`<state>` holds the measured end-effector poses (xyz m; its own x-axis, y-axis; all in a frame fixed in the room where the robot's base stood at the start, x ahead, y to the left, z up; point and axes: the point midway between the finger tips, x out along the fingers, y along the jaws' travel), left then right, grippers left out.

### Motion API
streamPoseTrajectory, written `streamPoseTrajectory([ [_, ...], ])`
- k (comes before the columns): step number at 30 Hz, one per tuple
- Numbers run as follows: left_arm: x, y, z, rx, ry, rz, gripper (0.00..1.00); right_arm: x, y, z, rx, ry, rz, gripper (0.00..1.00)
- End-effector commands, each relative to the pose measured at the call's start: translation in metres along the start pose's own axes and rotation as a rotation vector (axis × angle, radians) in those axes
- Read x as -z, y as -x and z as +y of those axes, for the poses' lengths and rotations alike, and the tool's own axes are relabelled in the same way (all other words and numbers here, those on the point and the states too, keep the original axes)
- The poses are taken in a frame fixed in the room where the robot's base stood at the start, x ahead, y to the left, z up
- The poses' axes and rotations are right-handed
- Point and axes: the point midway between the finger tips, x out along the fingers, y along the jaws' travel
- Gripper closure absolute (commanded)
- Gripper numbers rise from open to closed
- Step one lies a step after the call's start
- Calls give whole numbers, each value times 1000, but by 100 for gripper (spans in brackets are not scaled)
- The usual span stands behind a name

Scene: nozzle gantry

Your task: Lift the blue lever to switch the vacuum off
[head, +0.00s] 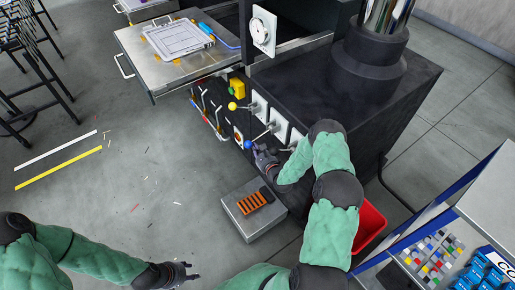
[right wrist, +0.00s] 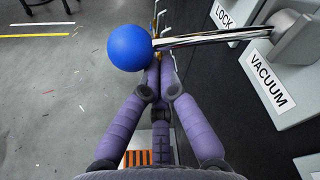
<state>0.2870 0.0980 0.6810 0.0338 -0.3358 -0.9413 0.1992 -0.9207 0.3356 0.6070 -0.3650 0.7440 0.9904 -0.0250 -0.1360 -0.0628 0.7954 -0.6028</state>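The blue lever has a round blue knob (head: 248,144) at the end of a metal rod, on the front of the dark machine. In the right wrist view the knob (right wrist: 144,48) is large and close. Its shiny rod runs right to a grey mount beside the VACUUM label (right wrist: 268,82). My right gripper (head: 262,153) is at the lever. In the wrist view its purple fingers (right wrist: 158,82) come together, and the rod and knob cover their tips. Contact cannot be told. My left gripper (head: 186,272) is low over the floor, empty, fingers apart.
A yellow-knobbed lever (head: 233,106) and a LOCK label (right wrist: 223,14) are nearby on the machine. A grey box with orange slats (head: 240,219) stands below. A red bin (head: 369,226) and a parts shelf (head: 437,257) are right.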

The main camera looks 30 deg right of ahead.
Motion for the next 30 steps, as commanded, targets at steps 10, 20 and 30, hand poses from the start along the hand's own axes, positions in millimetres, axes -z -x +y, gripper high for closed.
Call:
streamPoseTrajectory([
  [10, 0, 7, 3, 0, 0, 0, 60, -24, 4, -9, -8, -47, 0, 100],
  [20, 0, 9, 3, 0, 0, 0, 60, -31, 5, -12, -9, -46, 0, 100],
  [30, 0, 9, 3, 0, 0, 0, 60, -31, 5, -12, -8, -45, 0, 100],
])
